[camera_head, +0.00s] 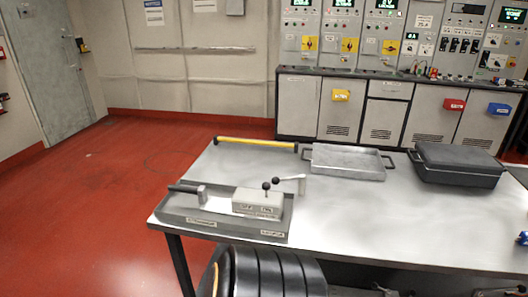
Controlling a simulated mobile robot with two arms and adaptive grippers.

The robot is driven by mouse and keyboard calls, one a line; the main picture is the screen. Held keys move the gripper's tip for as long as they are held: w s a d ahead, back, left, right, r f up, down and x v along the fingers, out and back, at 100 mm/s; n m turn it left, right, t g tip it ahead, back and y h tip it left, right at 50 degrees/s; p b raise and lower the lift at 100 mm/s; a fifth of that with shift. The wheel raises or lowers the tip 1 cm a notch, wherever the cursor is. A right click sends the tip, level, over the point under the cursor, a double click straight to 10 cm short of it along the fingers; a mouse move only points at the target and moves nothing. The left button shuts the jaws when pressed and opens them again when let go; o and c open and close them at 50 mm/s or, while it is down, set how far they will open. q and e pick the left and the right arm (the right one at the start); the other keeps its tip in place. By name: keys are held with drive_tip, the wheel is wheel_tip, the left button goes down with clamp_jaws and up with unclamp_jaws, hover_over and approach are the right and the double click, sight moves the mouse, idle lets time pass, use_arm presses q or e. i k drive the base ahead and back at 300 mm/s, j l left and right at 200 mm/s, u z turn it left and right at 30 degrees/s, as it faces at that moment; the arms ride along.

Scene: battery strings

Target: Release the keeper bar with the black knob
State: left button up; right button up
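A grey fixture tray (222,229) sits at the near left corner of the metal table. On it is a light grey block (257,203) with dark labels that are too small to read. A black knob (266,186) stands on a thin stem above the block. A second black knob (275,181) is just behind it, at the left end of a pale bar (289,178) that bends down at its right end. Which part is the keeper bar I cannot tell for sure. A black handle (184,188) with a grey bracket lies at the tray's left. Neither gripper is clearly visible.
The table (400,220) is clear in its middle. A shallow metal tray (345,174) and a closed black case (455,165) stand behind. A yellow bar (255,143) lies along the back edge. A black ribbed shape rises below the front edge.

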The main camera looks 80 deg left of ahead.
sight(276, 180)
drive_tip(key=u, duration=2.45)
drive_tip(key=i+l, duration=0.05)
